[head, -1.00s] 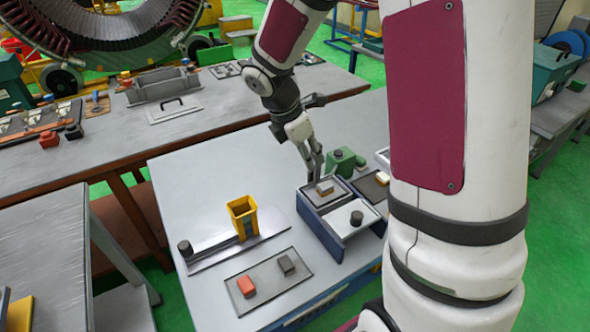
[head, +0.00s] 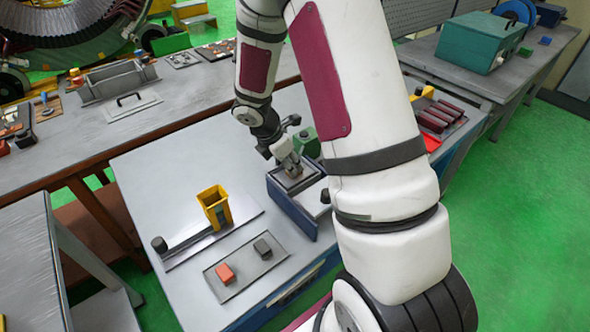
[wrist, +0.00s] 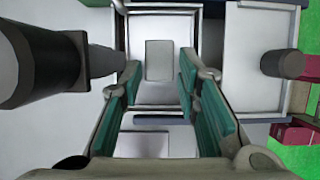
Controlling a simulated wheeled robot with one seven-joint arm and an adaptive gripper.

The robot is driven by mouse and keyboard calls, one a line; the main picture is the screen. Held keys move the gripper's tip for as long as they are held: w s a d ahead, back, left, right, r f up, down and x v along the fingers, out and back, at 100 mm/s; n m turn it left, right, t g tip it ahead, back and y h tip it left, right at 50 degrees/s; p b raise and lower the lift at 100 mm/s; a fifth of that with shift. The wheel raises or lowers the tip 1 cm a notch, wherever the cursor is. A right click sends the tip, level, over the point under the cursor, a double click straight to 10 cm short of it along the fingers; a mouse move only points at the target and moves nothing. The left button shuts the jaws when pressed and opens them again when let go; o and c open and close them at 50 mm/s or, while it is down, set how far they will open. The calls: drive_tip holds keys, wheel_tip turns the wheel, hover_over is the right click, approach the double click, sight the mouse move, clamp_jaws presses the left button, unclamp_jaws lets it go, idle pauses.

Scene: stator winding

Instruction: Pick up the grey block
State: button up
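A light grey block (wrist: 159,60) lies in a shallow tray (wrist: 165,10), seen in the wrist view between the teal-padded fingers. My gripper (wrist: 159,80) is open, with a finger on each side of the block and clear gaps between. In the head view my gripper (head: 291,168) points down at the tray on the blue stand (head: 290,213) and mostly hides the block. Whether the fingertips are level with the block is unclear. A darker grey block (head: 263,248) lies beside a red block (head: 225,273) on a flat grey plate (head: 240,289).
A yellow bin (head: 214,207) stands on a metal strip left of the blue stand. A green object (head: 306,142) stands just behind the gripper. A dark cylinder (wrist: 283,64) stands on the neighbouring tray at right. The table's left part is clear.

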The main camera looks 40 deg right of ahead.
drive_tip(key=shift+x, duration=0.8)
drive_tip(key=shift+c, duration=0.6)
clamp_jaws()
drive_tip(key=shift+r, duration=0.15)
